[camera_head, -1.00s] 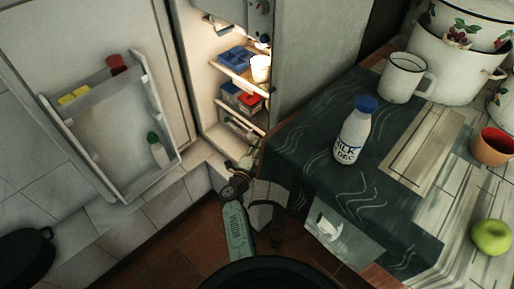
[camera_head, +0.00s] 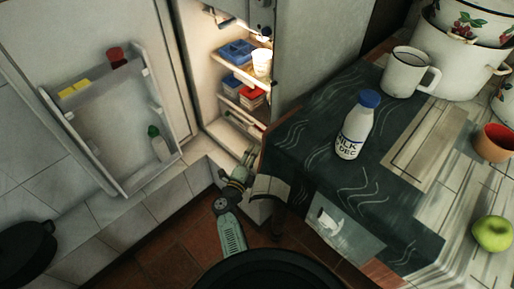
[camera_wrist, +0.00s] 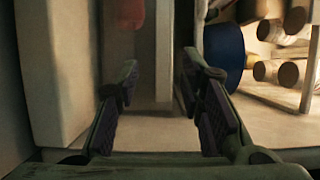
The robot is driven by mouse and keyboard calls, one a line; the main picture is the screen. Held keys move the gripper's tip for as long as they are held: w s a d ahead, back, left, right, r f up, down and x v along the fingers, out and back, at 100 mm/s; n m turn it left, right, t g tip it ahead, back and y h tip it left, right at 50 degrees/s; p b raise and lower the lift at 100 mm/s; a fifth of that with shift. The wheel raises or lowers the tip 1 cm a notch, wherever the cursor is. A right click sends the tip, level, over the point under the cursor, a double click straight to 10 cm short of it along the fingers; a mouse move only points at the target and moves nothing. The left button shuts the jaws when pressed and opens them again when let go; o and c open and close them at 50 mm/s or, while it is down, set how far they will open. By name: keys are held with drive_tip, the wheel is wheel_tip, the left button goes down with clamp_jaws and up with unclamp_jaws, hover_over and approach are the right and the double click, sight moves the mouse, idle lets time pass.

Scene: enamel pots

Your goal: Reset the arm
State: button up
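My gripper (camera_wrist: 160,105) is open in the wrist view, with its two dark fingers well apart and nothing between them. In the head view my gripper (camera_head: 247,160) is small and sits low in front of the open fridge (camera_head: 232,125), left of the table edge. My arm comes up from the bottom middle, and its tip is apart from the milk bottle. The milk bottle (camera_head: 356,126), white with a blue cap, stands upright on the dark table cloth (camera_head: 310,135).
The fridge door (camera_head: 95,60) stands open at left with items in its rack. A blue tray (camera_head: 237,52) and a white cup (camera_head: 262,62) are on a fridge shelf. A mug (camera_head: 405,75), pots (camera_head: 455,60), an orange cup (camera_head: 494,142) and a green apple (camera_head: 492,233) are on the table.

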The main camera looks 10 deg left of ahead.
drive_tip(key=shift+s+a, duration=0.15)
drive_tip(key=shift+s, duration=0.2)
